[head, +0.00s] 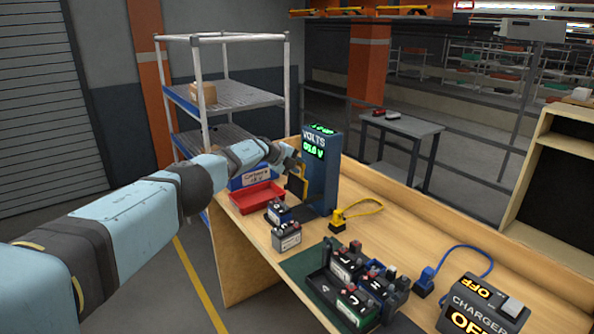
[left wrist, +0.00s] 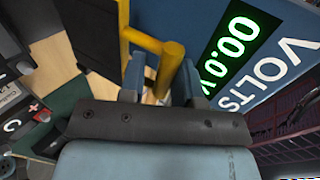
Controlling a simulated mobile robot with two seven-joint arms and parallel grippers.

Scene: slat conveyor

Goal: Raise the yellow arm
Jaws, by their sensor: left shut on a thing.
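The blue volt meter (head: 325,165) stands upright on the wooden bench, its green display reading 00.0 V. The yellow arm (head: 303,184) is at the meter's left side. In the left wrist view the yellow arm (left wrist: 169,66) is a thick bar with a crosspiece reaching up and left. My left gripper (head: 294,163) is beside the meter. In the left wrist view my left gripper (left wrist: 163,80) has its fingers on either side of the yellow bar, shut on it. The fingers hide part of the bar. My right gripper is not in view.
A red tray (head: 257,196) and small batteries (head: 287,237) are near the meter. A battery holder (head: 352,284), yellow plug (head: 338,221), blue plug (head: 424,282) and charger marked OFF (head: 482,304) occupy the front right. A metal shelf (head: 222,95) stands behind.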

